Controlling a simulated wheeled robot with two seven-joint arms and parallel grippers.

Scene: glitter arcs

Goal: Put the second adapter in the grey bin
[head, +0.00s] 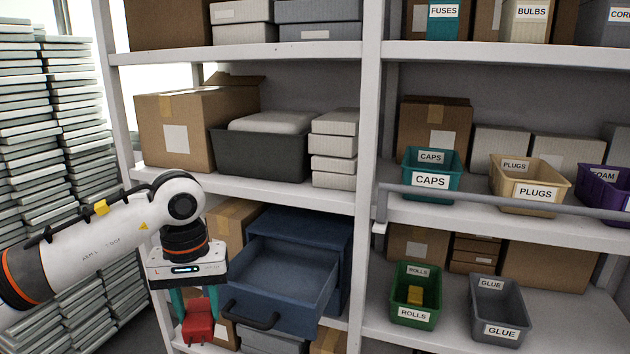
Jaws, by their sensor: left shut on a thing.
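My left gripper (198,312) points down at the lower left, in front of the shelf and left of the open drawer. Its teal fingers are shut on a red adapter (199,328), a blocky piece with a lower part sticking out. The grey bin (499,313), labelled GLUE, stands on the lower right shelf, and its visible inside looks empty. My right gripper is not in view.
A blue drawer (285,277) stands open and looks empty, close to my left gripper. A green ROLLS bin (415,297) beside the grey bin holds a yellow piece (415,295). A grey rail (500,200) runs along the shelf edge above. An upright (368,150) divides the shelves.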

